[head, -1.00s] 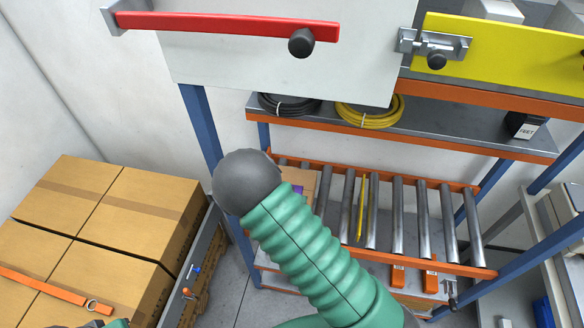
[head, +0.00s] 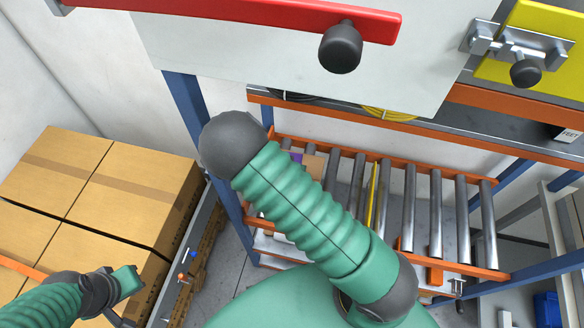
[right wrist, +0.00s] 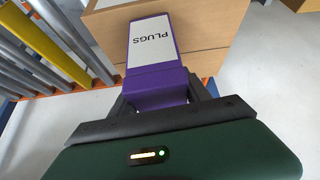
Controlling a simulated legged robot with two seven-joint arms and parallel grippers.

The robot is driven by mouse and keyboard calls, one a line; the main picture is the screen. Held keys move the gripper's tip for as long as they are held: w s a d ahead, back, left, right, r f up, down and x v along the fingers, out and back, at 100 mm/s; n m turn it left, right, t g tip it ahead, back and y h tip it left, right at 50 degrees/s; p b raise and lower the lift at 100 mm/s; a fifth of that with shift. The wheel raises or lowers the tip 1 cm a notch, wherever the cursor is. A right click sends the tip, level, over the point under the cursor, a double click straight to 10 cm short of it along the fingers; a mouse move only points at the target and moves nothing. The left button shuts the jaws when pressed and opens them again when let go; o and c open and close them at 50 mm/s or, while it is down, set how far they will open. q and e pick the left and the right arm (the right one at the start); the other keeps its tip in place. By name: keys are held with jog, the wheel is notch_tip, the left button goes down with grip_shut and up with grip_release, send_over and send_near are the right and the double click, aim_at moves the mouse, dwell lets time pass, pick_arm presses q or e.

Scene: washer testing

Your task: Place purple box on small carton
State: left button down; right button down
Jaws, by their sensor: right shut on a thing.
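The purple box (right wrist: 158,80) has a white label reading PLUGS. In the right wrist view my right gripper (right wrist: 160,92) is shut on it. The small carton (right wrist: 215,25), plain brown, is behind and beyond the box; I cannot tell whether they touch. In the head view a bit of the purple box (head: 297,158) and of the carton (head: 313,165) shows at the left end of the roller rack, mostly hidden by my right arm, which also hides the right gripper. My left gripper (head: 128,284) is at lower left, near the large cartons; its jaw opening is unclear.
The roller rack (head: 440,215) has an orange frame and a yellow bar (head: 372,195) among its rollers. Large cartons (head: 130,190) fill the left. A panel with a red bar (head: 250,20) hangs above. A shelf (head: 480,125) with coiled cables lies over the rollers.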

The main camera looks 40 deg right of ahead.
jog(key=shift+w+f, duration=0.15)
jog(key=shift+w, duration=0.05)
jog(key=c, duration=0.7)
grip_release()
jog(key=shift+d, duration=0.1)
jog(key=shift+c, duration=0.2)
jog(key=shift+o, duration=1.2)
jog(key=shift+s+d, duration=0.1)
jog(key=shift+d, duration=0.2)
jog(key=shift+s+d, duration=0.3)
jog(key=shift+d, duration=0.2)
jog(key=p+v, duration=0.3)
jog(key=w+p+v, duration=0.1)
jog(key=v, duration=0.1)
jog(key=shift+a, duration=0.3)
pick_arm(q)
notch_tip(320, 180, up, 11)
jog(key=d+p, duration=0.1)
jog(key=p, duration=0.5)
jog(key=shift+f, duration=0.2)
pick_arm(e)
jog(key=v, duration=0.7)
jog(key=shift+s+d, duration=0.1)
jog(key=shift+s, duration=0.15)
pick_arm(q)
jog(key=shift+w, duration=0.1)
